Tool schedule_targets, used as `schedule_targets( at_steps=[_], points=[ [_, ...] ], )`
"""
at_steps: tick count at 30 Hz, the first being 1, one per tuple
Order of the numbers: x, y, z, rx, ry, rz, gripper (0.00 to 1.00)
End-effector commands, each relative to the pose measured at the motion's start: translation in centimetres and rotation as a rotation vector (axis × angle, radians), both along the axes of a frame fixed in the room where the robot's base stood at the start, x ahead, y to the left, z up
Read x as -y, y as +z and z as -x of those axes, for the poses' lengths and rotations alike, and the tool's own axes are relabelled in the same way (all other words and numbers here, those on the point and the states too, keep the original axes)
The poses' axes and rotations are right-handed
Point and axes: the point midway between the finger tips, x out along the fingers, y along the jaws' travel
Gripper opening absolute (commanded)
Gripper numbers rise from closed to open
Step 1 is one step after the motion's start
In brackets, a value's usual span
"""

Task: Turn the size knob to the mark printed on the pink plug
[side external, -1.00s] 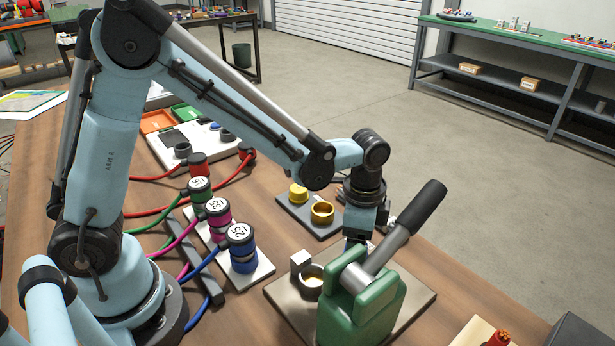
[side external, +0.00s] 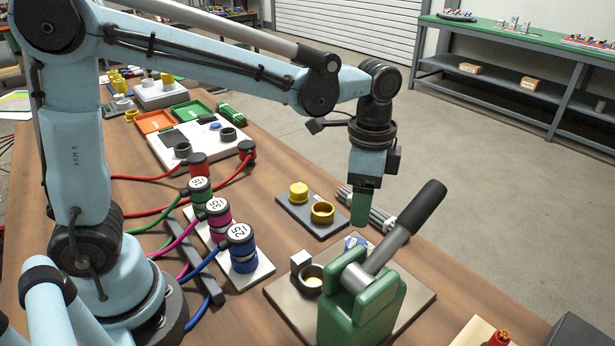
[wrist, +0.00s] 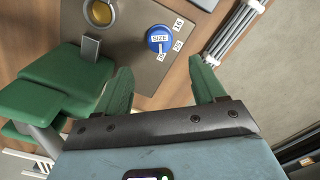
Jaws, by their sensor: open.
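The size knob (wrist: 158,38) is blue with a white SIZE label. It sits on the press's base plate, and part of it shows behind the green press in the side external view (side external: 355,243). My gripper (wrist: 163,78) is open and empty, above the plate and apart from the knob. In the side view it hangs behind the press (side external: 360,208).
The green press (side external: 362,305) with its raised black-handled lever (side external: 415,205) stands close to my gripper. A brass ring (side external: 322,212) sits on a grey plate. A bundle of grey rods (side external: 385,215) lies behind. Green (side external: 200,188) and blue (side external: 242,245) plugs flank the pink one.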

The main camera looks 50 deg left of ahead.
Motion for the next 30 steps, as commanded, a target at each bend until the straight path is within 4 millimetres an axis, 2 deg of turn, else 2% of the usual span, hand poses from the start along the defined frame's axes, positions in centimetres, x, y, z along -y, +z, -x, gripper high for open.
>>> schedule_targets(
  at_steps=[6, 20, 23, 30],
  points=[
    [0.0, 1.5, 0.0, 0.000, 0.000, 0.000, 0.69],
    [-0.4, 1.8, 0.2, 0.014, 0.023, 0.004, 0.69],
    [-1.4, 2.3, 0.8, 0.053, 0.087, 0.016, 0.69],
    [-5.4, 3.2, 3.4, 0.226, 0.362, 0.085, 0.69]
  ],
)
